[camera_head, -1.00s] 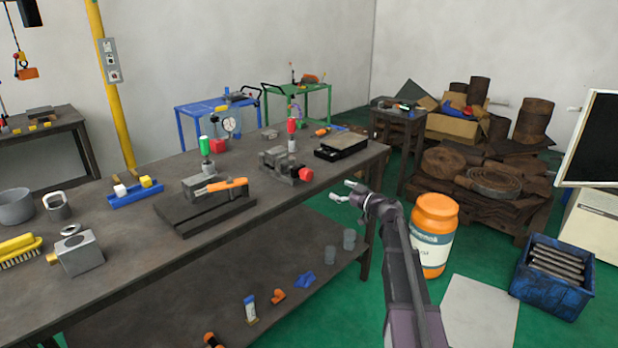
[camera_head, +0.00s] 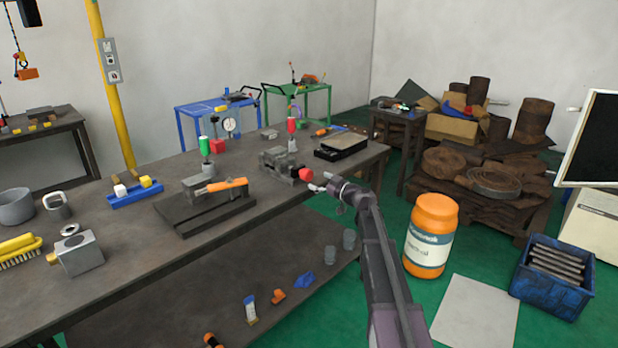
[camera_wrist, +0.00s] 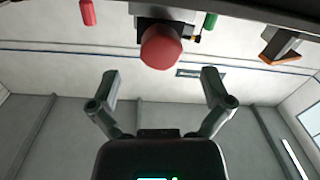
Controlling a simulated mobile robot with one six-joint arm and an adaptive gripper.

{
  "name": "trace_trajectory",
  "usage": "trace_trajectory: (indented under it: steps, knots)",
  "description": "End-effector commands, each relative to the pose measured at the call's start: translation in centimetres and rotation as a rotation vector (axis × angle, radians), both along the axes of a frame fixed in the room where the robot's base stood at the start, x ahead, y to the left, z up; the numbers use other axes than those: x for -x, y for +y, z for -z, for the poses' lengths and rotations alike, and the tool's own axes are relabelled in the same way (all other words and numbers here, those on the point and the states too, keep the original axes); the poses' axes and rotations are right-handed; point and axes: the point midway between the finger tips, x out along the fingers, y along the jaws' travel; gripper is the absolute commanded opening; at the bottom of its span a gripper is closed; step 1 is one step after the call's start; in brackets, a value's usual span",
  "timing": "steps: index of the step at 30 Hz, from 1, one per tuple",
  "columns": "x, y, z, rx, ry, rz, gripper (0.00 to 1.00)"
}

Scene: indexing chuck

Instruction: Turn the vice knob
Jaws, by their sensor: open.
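The vice (camera_head: 282,162) is a grey metal block near the front edge of the long workbench in the head view. Its round red knob (camera_head: 306,174) faces the near side, toward my gripper. My gripper (camera_head: 318,187) is just in front of and slightly below the knob, close to it in the picture. In the wrist view the knob (camera_wrist: 161,47) is above the middle, beyond the fingertips. The two fingers of my gripper (camera_wrist: 160,75) are spread, with nothing between them. Whether a fingertip touches the knob cannot be told for sure; the wrist view shows them apart.
The workbench (camera_head: 120,245) also carries a fixture with an orange handle (camera_head: 227,186) left of the vice and a black tray (camera_head: 342,146) to its right. An orange jar (camera_head: 432,235) and a blue crate (camera_head: 552,277) stand on the green floor. The bench's front side is free.

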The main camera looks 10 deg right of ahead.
Motion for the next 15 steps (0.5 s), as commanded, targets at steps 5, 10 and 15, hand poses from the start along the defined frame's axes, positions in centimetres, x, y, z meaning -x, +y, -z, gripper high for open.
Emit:
trace_trajectory:
  steps: [5,10,15]
  knots:
    - [-2.2,1.6,0.0,0.0,0.0,-0.001,0.99]
    - [-3.3,2.5,0.0,0.0,0.0,-0.001,0.99]
    - [-3.7,2.9,0.0,0.0,0.0,0.0,0.99]
